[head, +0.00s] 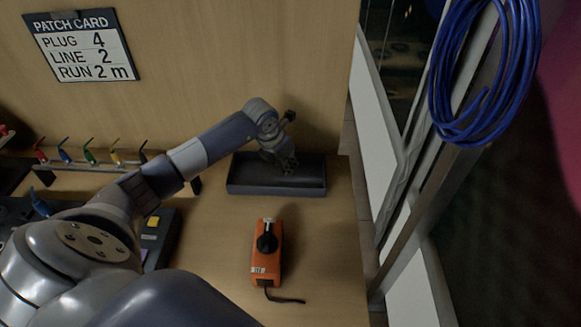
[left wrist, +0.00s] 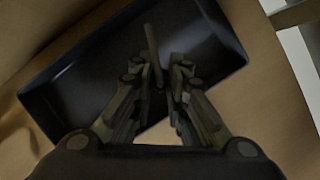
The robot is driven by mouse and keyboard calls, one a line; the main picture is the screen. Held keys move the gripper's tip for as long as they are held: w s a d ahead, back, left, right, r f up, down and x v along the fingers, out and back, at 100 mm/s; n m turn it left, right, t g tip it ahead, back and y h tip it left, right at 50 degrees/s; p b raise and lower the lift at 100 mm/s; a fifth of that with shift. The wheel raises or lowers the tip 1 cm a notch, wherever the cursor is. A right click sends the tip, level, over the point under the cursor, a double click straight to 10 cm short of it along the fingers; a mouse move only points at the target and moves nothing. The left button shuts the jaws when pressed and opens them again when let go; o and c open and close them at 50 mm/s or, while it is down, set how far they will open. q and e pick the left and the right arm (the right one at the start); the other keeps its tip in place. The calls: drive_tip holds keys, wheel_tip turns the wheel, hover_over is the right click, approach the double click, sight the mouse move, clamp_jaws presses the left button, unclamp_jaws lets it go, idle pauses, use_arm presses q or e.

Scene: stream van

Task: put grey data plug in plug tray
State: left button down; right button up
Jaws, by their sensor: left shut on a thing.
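The dark plug tray (head: 247,186) stands on the wooden table by the back panel; its rim also shows in the left wrist view (left wrist: 42,108). My left gripper (head: 287,166) is over the right half of the tray, pointing down. In the left wrist view its fingers (left wrist: 163,78) are closed around a thin grey piece, the grey data plug (left wrist: 152,48), which juts out past the fingertips over the tray floor. In the head view the gripper hides the plug. I cannot tell whether the plug touches the tray floor. My right gripper is not in view.
An orange device (head: 267,268) with a black knob and a short cable lies in front of the tray. A rack with several coloured plugs (head: 90,158) stands at the left. A patch card (head: 83,48) hangs on the panel. A blue cable coil (head: 440,85) hangs at the right.

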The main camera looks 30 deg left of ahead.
use_arm(q)
drive_tip(key=shift+w+d, duration=0.2)
drive_tip(key=shift+w, duration=0.1)
drive_tip(key=shift+w+d+f+p, duration=0.1)
drive_tip(key=shift+w+f+p, duration=0.05)
drive_tip(key=shift+f+p, duration=0.2)
wheel_tip(320, 180, down, 3)
drive_tip(key=shift+r+p, duration=0.1)
drive_tip(key=shift+p, duration=0.4)
drive_tip(key=c, duration=2)
unclamp_jaws()
drive_tip(key=shift+f, duration=0.2)
drive_tip(key=o, duration=0.4)
drive_tip(key=shift+r, duration=0.1)
